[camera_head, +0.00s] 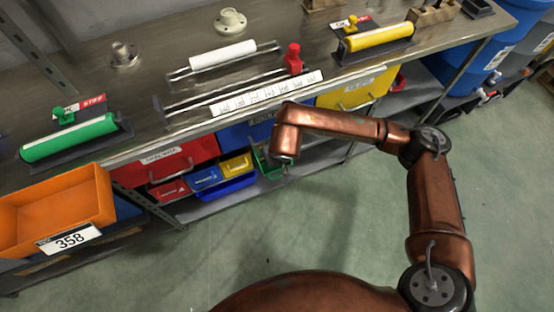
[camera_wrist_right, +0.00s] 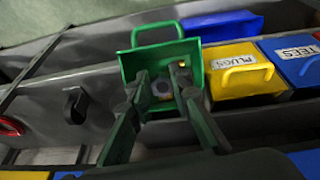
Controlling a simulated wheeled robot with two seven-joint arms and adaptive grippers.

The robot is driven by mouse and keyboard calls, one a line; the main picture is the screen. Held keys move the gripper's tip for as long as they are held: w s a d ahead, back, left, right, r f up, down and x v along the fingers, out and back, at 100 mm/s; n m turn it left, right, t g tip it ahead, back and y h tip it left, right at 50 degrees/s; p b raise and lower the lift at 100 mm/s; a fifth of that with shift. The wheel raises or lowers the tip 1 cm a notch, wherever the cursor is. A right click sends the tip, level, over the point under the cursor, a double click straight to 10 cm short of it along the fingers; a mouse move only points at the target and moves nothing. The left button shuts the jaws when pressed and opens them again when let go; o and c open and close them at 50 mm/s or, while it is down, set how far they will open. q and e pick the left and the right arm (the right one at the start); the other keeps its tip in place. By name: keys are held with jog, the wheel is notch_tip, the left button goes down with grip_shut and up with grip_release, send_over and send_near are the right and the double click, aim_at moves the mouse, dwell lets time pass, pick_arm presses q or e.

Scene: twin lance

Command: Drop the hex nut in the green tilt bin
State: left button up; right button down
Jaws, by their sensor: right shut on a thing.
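The green tilt bin (camera_wrist_right: 160,57) is tipped open in the right wrist view, its handle at the far side. It also shows in the head view (camera_head: 265,163), partly hidden by my right arm. My right gripper (camera_wrist_right: 160,80) is over the bin's opening, with its fingertips at or inside the mouth. It is shut on a small grey thing, which looks like the hex nut (camera_wrist_right: 162,90), between the fingertips. How deep the nut is in the bin I cannot tell. My left gripper is not in view.
Yellow (camera_wrist_right: 240,70) and blue (camera_wrist_right: 300,62) bins sit right of the green bin in the wrist view. The metal bench top (camera_head: 140,85) with rollers and rods overhangs the bins. An orange bin (camera_head: 60,208) stands at the left. Open floor lies in front.

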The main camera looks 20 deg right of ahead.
jog(key=c, duration=1.7)
grip_release()
jog(key=v, duration=1.2)
